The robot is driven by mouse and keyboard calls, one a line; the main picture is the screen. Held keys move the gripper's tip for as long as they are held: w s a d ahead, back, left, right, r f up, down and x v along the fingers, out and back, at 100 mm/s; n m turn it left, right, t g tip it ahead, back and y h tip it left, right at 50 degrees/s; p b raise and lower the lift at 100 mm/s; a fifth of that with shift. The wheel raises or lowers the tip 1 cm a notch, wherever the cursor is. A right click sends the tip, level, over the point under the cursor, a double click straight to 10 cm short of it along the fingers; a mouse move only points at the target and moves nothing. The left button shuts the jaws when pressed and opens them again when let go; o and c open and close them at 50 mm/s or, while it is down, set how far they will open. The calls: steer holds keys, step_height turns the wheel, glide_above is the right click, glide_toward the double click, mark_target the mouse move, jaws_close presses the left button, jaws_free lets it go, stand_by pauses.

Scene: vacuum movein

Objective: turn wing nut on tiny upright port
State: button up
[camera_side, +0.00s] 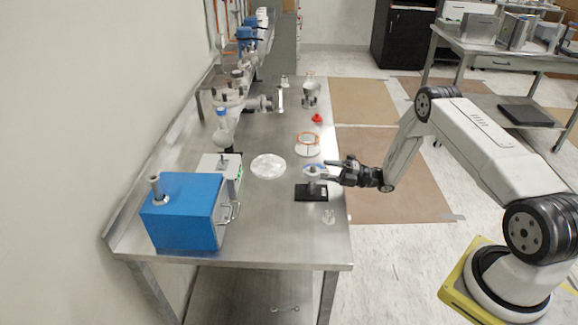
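My gripper (330,173) reaches in from the right over the front right edge of the steel table. Its fingertips are at the right side of a small upright metal piece with a blue part (314,170), which stands on a black base plate (311,194). Touching or apart is too small to tell, as is whether the fingers are open or shut. I cannot make out a wing nut here. A short upright metal port (155,183) also stands on top of the blue box (182,212), at the left.
The steel table (285,235) has clear room at the front. A shiny round dish (268,166), a clear ring-shaped piece with an orange rim (308,145), a red piece (317,119) and a white box (222,168) stand nearby. Glassware and clamps crowd the back left.

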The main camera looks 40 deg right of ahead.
jaws_close()
steer(key=shift+r+g+h, duration=0.15)
steer(key=shift+g+h, duration=0.85)
steer(key=shift+o, duration=2.1)
jaws_free()
steer(key=shift+s+d, duration=0.1)
steer(key=v, duration=0.7)
steer(key=shift+s+d, duration=0.25)
